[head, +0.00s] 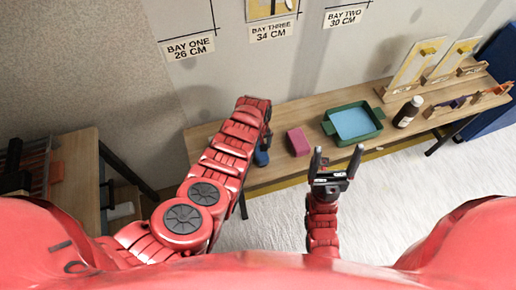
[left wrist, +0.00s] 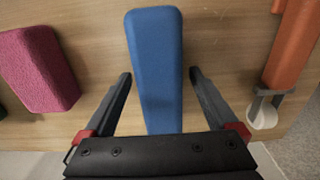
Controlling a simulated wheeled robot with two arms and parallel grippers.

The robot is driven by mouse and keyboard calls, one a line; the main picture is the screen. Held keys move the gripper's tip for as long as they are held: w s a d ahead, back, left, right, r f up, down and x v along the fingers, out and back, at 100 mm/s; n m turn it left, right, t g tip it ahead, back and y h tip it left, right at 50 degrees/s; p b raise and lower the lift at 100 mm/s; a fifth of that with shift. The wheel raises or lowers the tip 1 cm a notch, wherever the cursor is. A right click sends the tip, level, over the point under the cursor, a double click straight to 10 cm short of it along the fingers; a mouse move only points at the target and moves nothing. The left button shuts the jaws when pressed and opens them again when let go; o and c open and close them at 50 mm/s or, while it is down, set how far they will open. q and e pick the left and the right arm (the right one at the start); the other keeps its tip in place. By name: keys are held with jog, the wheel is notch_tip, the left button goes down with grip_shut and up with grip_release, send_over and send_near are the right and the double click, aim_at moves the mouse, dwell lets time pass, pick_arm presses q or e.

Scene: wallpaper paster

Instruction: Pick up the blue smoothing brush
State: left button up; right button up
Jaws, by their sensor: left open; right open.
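The blue smoothing brush (left wrist: 157,45) lies on the wooden bench in the left wrist view. It is a long blue block, and its near end is hidden by my gripper's body. My left gripper (left wrist: 160,76) is open, with one finger on each side of the brush and a visible gap on both sides. In the head view the brush (head: 261,157) shows as a small blue patch beside my left arm, which hides most of that gripper. My right gripper (head: 337,153) is open and empty, with its fingers pointing up in front of the bench.
A pink block (left wrist: 40,68) lies left of the brush in the left wrist view, and an orange-handled roller (left wrist: 292,45) lies right. In the head view a green tray (head: 375,128) with a blue inside, a dark jar (head: 408,112) and wooden stands (head: 412,68) occupy the bench further right.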

pick_arm(q)
jog(key=shift+f, duration=0.6)
grip_shut()
